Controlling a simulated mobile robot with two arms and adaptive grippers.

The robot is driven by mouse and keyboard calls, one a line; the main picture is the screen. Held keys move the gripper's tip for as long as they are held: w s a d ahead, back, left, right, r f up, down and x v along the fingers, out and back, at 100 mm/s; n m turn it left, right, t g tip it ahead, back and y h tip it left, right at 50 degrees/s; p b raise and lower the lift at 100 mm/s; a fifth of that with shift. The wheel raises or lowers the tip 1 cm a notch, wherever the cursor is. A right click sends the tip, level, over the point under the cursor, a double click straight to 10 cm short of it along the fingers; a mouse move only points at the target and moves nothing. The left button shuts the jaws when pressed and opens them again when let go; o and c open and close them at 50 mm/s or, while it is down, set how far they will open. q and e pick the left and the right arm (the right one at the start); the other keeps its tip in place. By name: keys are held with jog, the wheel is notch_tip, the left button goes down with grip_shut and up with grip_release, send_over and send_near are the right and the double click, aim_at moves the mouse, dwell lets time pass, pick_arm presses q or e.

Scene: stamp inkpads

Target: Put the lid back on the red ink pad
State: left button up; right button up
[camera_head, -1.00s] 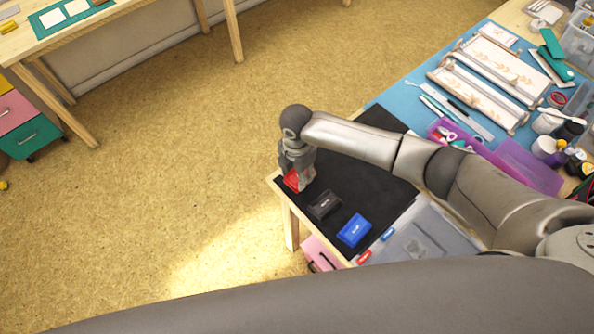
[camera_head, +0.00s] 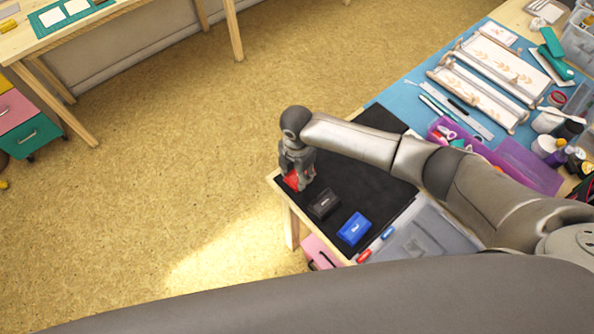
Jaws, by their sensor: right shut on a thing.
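The red ink pad (camera_head: 291,180) sits at the near left corner of the black mat. My right gripper (camera_head: 299,177) points down over it and hides part of it. The gripper is shut on a red piece at the pad, which seems to be the red lid; I cannot tell the lid from the pad, or whether it is fully seated. A black ink pad (camera_head: 323,204) and a blue ink pad (camera_head: 354,229) sit in a row to the right on the mat. My left gripper is not in view.
The black mat (camera_head: 372,177) lies at the table's left end, with the table edge close to the red pad. A clear plastic box (camera_head: 425,238) with red and blue items beside it is at the right.

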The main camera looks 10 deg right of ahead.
dwell(0.6)
jog(key=o, duration=0.9)
jog(key=shift+c, duration=0.2)
jog(key=o, duration=0.4)
jog(key=shift+r+p, duration=0.1)
jog(key=shift+p, duration=0.2)
jog(key=shift+r+p, duration=3.4)
